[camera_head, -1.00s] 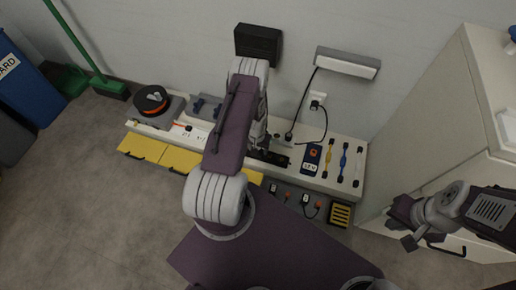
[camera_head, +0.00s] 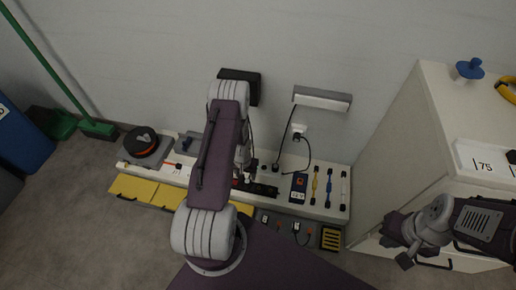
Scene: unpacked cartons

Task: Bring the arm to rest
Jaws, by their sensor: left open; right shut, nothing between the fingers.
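My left arm (camera_head: 217,160), purple and grey, reaches up the middle of the view and over the long white bench. My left gripper (camera_head: 241,180) is low over the bench beside a black object (camera_head: 264,190). The arm partly hides its fingers, and I cannot tell whether they touch anything. My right gripper (camera_head: 398,240) is at the lower right in front of the white cabinet. It is shut and empty.
The bench (camera_head: 340,172) holds a tablet (camera_head: 299,187), coloured tools and a black-and-orange round item (camera_head: 145,142). The white cabinet (camera_head: 405,140) stands at right, with a blue-handled item (camera_head: 468,70) on top. Grey floor (camera_head: 60,220) is clear at lower left.

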